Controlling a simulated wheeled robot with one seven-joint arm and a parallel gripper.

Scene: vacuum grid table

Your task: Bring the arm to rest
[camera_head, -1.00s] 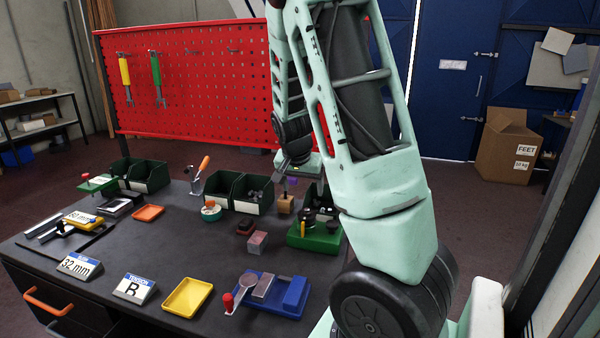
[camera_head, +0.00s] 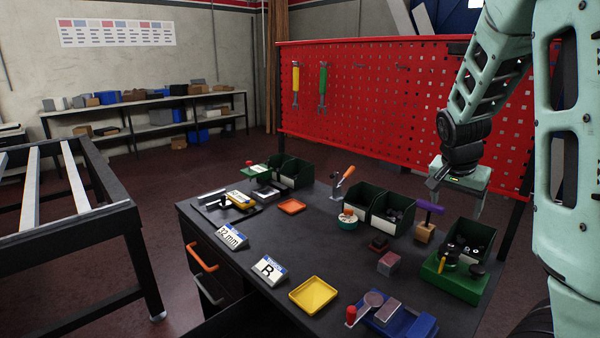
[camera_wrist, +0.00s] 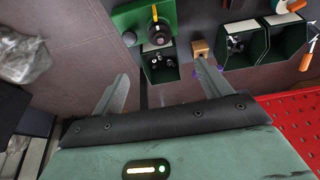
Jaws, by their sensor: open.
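My gripper (camera_head: 459,190) hangs above the back right part of the dark workbench (camera_head: 240,203), in front of the red pegboard. In the wrist view its two fingers (camera_wrist: 164,92) are wide apart with nothing between them. The green bins and the wooden block with a purple handle (camera_head: 426,221) lie below and beyond the fingers. My arm comes down from the upper right of the head view and covers part of the pegboard.
The red pegboard (camera_head: 350,92) with a yellow and a green tool stands behind the bench. A black metal frame (camera_head: 75,225) stands at the left.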

